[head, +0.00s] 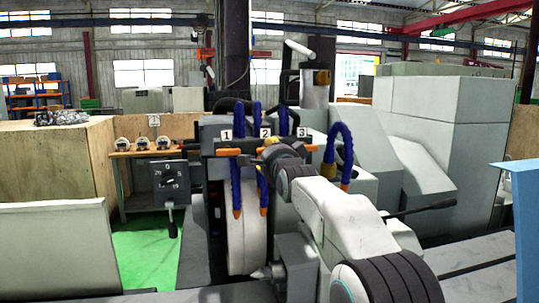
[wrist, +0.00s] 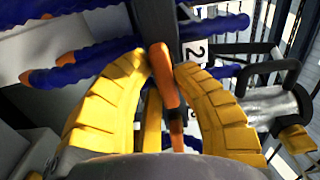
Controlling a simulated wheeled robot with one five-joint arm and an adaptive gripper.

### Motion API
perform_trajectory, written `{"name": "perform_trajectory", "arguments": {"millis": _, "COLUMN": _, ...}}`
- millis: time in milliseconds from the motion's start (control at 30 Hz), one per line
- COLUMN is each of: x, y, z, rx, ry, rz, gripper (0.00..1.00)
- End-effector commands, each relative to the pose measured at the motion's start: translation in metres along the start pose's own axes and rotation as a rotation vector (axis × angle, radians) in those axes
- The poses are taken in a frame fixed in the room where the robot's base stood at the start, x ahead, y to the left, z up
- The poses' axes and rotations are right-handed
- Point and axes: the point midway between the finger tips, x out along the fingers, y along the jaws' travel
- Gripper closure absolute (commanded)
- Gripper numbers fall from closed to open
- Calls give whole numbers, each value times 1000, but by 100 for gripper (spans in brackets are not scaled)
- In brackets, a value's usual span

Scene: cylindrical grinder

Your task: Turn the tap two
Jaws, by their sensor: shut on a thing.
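Tap two has an orange lever (wrist: 167,88), which lies between my gripper's yellow fingers in the wrist view. My gripper (wrist: 163,66) is shut on this lever, one finger on each side near its end. The label "2" (wrist: 196,52) is beside it. In the head view, my gripper (head: 268,146) is in front of the row of taps, just below the label "2" (head: 265,132). My arm and gripper hide most of tap two there. The orange lever of tap one (head: 228,152) points sideways under its label "1" (head: 226,134).
Label "3" (head: 302,132) and its orange lever (head: 306,148) are close on the right. Blue coolant hoses (head: 345,150) with orange nozzles hang around the grinding wheel (head: 243,240). A dial box with a lever (head: 169,180) stands left.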

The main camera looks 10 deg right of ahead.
Motion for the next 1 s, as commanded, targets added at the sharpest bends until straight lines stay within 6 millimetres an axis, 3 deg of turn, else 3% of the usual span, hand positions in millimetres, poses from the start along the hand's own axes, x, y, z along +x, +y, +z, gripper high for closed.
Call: {"name": "perform_trajectory", "arguments": {"millis": 1000, "x": 0, "y": -3, "z": -3, "rx": -926, "ry": 5, "rz": 0, "gripper": 100}}
